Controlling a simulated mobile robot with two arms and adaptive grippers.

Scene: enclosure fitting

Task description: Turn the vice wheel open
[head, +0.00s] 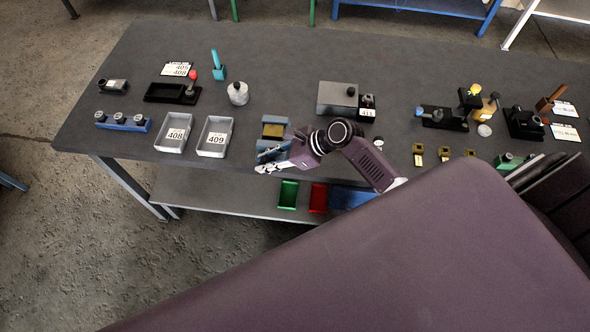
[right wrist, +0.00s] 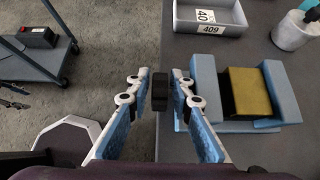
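The blue vice (head: 275,120) sits at the front edge of the table with a brass-coloured block (head: 272,131) between its jaws. In the right wrist view the vice (right wrist: 203,83) is right of centre, with the block (right wrist: 249,91) in it. The dark vice wheel (right wrist: 160,91) sticks out beyond the table edge. My right gripper (head: 262,163) is at the vice's front side. In the right wrist view its fingers (right wrist: 157,84) are open, one on each side of the wheel, with a visible gap at least on the left.
Grey bins 408 (head: 174,146) and 409 (head: 202,152) stand left of the vice. A white jar (head: 238,94) is behind them, and a grey box (head: 337,103) is to the right. Green (head: 288,195) and red (head: 319,198) bins are on the lower shelf. A cart (right wrist: 28,62) stands on the floor.

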